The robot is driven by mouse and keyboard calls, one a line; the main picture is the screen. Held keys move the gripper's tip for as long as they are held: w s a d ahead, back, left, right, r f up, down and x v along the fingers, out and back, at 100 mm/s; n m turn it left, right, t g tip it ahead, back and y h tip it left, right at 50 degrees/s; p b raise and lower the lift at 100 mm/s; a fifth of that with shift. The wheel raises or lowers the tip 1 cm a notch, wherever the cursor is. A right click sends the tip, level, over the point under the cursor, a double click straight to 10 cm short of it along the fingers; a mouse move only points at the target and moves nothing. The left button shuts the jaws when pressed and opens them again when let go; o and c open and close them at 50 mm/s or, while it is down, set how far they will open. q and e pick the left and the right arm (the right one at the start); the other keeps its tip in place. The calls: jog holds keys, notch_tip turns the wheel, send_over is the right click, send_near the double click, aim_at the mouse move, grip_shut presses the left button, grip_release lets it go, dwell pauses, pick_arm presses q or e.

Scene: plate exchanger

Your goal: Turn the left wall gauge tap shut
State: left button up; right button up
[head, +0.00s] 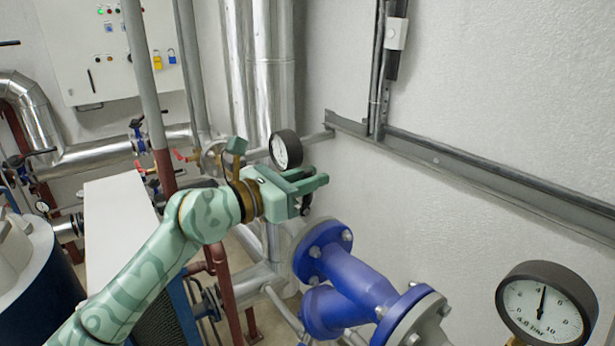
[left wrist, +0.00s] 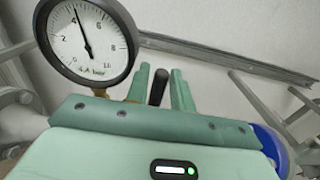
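The left wall gauge (head: 286,150) is a round white dial in a black case, just behind my left gripper in the head view. It fills the upper left of the left wrist view (left wrist: 86,40), its needle near 4. My left gripper (head: 314,177) is at the pipe just below this gauge. In the left wrist view its two green fingers (left wrist: 162,90) stand apart, with the black tap lever (left wrist: 158,86) between them. Narrow gaps seem to show beside the lever, and I cannot tell whether a finger touches it. The tap body is hidden. My right gripper is not in view.
A second gauge (head: 545,305) is at the lower right. A blue flanged pipe (head: 350,285) runs below and right of my left gripper. A grey rail (head: 480,160) crosses the wall. A white box (head: 112,225) and red-handled valves (head: 187,156) lie to the left.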

pick_arm(q)
jog(key=c, duration=0.4)
grip_shut()
jog(key=shift+s+a+f+t+h+b, duration=0.35)
jog(key=shift+a+t+h+b, duration=0.45)
jog(key=shift+b, duration=2)
jog(key=shift+s+a+f+t+h+b, duration=0.15)
jog(key=shift+s+a+t+h+b, duration=0.6)
jog(key=shift+b, duration=2.1)
jog(key=shift+s+a+f+t+h+b, duration=0.1)
jog(key=shift+a+f+t+h+b, duration=0.25)
jog(key=shift+h+b, duration=1.7)
jog(key=shift+d+r+y+b, duration=0.15)
jog(key=shift+y+b, duration=0.55)
jog(key=shift+y, duration=0.1)
jog(key=shift+o, duration=2)
grip_release()
